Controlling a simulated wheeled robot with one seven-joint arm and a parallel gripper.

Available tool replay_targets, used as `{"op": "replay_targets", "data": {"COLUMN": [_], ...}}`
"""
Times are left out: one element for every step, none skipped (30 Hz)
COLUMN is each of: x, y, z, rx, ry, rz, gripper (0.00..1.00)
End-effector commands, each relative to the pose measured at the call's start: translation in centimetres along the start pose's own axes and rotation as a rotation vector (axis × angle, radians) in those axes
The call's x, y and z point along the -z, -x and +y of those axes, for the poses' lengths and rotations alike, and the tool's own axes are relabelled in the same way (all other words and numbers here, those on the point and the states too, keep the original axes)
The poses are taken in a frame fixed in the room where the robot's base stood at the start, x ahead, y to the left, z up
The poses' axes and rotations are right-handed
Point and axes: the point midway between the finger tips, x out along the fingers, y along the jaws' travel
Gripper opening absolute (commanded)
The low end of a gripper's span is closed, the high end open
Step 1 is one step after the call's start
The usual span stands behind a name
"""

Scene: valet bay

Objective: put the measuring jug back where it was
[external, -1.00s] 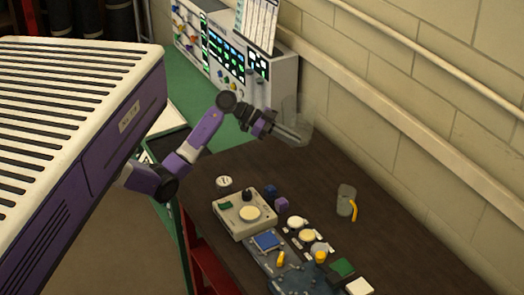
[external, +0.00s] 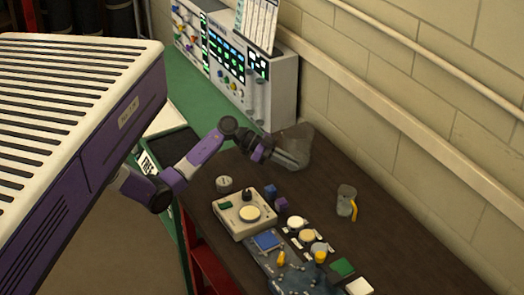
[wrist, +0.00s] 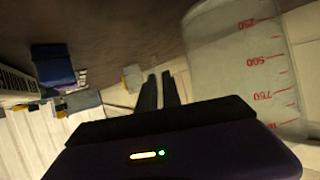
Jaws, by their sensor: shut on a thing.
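The measuring jug (external: 303,143) is clear, greyish and see-through. It is at the far end of the dark table, close to the wall, and looks tilted in the external view. My gripper (external: 287,158) is shut on it. In the wrist view the jug (wrist: 235,62) fills the upper right, with red volume marks, beside my gripper's dark fingers (wrist: 160,90). The part between the fingers is hard to make out. I cannot tell whether the jug's base touches the table.
A grey can with a yellow handle (external: 346,201) stands on the dark table (external: 400,255) by the wall. A beige box with a dial (external: 240,222), small cubes and several round pots sit nearer the front. An instrument panel (external: 250,95) stands behind. Bare table lies right of the jug.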

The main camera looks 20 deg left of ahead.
Motion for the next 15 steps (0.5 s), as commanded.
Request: {"op": "replay_targets", "data": {"x": [0.1, 0.07, -0.01, -0.1, -0.19, -0.28, -0.2, -0.18, -0.18, -0.17, -0.17, -0.17, -0.17, -0.17, -0.17], "y": [0.03, 0.02, -0.01, -0.05, -0.09, -0.12, -0.09, -0.08, -0.07, -0.07, -0.07, -0.07, -0.07, -0.07, -0.07], "z": [-0.03, -0.03, -0.02, -0.02, -0.01, -0.01, 0.01, 0.01, 0.01, 0.01, 0.01, 0.01, 0.01, 0.01, 0.01], "rx": [0.001, 0.001, 0.001, 0.001, 0.0, 0.0, 0.0, 0.0, 0.0, 0.0, 0.0, 0.0, 0.0, 0.0, 0.0], "ry": [-0.002, -0.002, -0.002, -0.002, -0.002, -0.002, 0.0, 0.0, 0.0, 0.0, 0.0, 0.0, 0.0, 0.0, 0.0], "rz": [0.001, 0.001, 0.001, 0.001, 0.001, 0.001, 0.0, 0.0, 0.0, 0.0, 0.0, 0.0, 0.0, 0.0, 0.0], "gripper": [0.0, 0.0, 0.0, 0.0, 0.0, 0.0, 0.15, 0.21, 0.28, 0.31, 0.31, 0.31, 0.31, 0.31, 0.31]}}
